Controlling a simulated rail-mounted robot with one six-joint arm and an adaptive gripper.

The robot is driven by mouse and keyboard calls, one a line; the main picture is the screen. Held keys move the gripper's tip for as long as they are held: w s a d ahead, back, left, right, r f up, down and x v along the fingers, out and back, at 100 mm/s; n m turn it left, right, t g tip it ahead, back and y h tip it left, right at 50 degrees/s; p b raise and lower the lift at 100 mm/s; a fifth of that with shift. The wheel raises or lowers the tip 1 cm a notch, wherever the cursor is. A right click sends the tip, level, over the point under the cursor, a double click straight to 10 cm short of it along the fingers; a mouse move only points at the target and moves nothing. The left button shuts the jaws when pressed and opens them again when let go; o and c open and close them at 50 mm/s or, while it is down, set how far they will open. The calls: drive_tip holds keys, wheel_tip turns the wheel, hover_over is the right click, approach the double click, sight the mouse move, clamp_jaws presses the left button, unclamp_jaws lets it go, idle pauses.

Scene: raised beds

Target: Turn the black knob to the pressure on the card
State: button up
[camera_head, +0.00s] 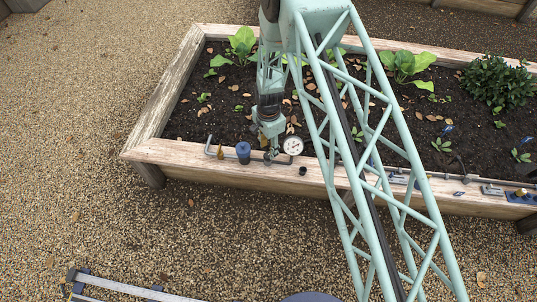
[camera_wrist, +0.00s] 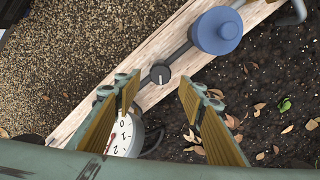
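The black knob (camera_wrist: 160,74) sits on a grey pipe along the bed's wooden rim, with a light mark on its top. My gripper (camera_wrist: 157,88) is open, its two ribbed yellow-brown fingers apart and the knob just beyond their tips, between them in the picture. Nothing is held. The white round gauge (camera_head: 293,145) stands right of my gripper (camera_head: 270,152) in the head view; in the wrist view the gauge (camera_wrist: 124,134) is partly hidden by the left finger. Its numerals and a red needle show, but I cannot read the pressure. I cannot make out the card.
A blue cylinder (camera_head: 243,151) stands on the pipe left of my gripper. Plants and leaves fill the soil (camera_head: 215,120). Metal parts and a blue tray (camera_head: 522,198) lie on the rim at right.

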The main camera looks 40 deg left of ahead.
sight(268, 157)
drive_tip(key=shift+f+b, duration=0.35)
drive_tip(key=shift+f, duration=1.95)
drive_tip(key=shift+c, duration=0.7)
drive_tip(key=c, duration=0.7)
